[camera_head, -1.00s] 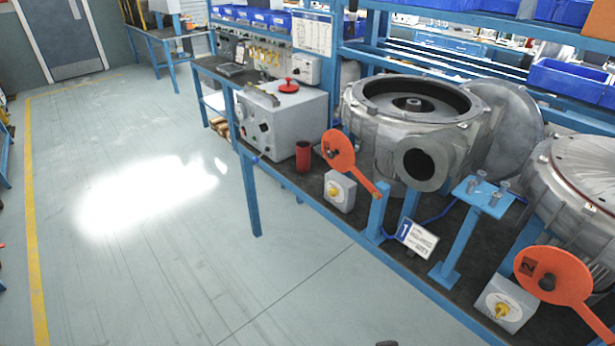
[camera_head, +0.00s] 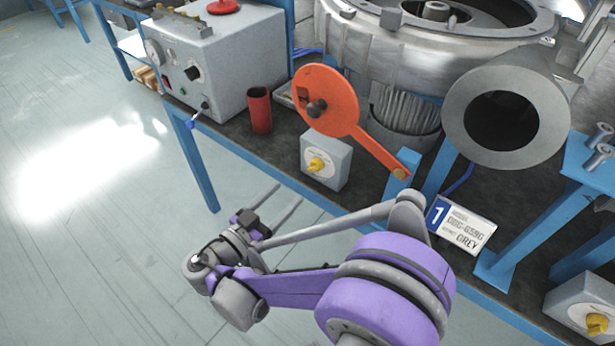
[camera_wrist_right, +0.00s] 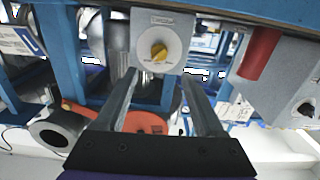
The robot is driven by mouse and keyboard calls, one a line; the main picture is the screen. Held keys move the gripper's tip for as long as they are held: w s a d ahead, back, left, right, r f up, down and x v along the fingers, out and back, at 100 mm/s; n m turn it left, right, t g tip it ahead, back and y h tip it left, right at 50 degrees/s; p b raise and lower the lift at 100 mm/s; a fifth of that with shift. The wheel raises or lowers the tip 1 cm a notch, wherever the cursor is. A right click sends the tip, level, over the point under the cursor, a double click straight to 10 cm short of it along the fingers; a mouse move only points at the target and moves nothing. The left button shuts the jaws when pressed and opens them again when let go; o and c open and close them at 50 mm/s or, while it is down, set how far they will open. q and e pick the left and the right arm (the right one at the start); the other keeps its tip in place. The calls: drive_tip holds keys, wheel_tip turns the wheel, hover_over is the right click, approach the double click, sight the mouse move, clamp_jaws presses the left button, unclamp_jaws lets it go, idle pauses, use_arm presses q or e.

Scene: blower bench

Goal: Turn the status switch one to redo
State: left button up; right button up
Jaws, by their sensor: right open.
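Status switch one is a light grey box (camera_head: 340,172) with a yellow knob (camera_head: 318,164) on a round white dial. It sits at the bench's front edge, below the orange disc and near the sign marked 1. My right gripper (camera_head: 289,194) is open and empty, in front of the bench, left of and below the switch, its fingers pointing toward the bench. In the right wrist view the yellow knob (camera_wrist_right: 159,51) shows beyond and between the two open fingers (camera_wrist_right: 156,76), apart from them. The knob's dial labels are too small to read. My left gripper is out of view.
An orange disc with an arm (camera_head: 327,100) stands just above the switch. A red cup (camera_head: 259,110) and a grey control box (camera_head: 225,65) are to its left. A blower housing (camera_head: 510,115) and sign 1 (camera_head: 462,226) are to its right. The floor in front is open.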

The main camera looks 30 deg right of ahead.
sight(311, 169)
drive_tip(key=b+x, duration=0.1)
drive_tip(key=x, duration=0.9)
drive_tip(key=shift+w+d+r, duration=0.1)
drive_tip(key=shift+d+r, duration=0.05)
drive_tip(key=shift+d, duration=0.05)
clamp_jaws()
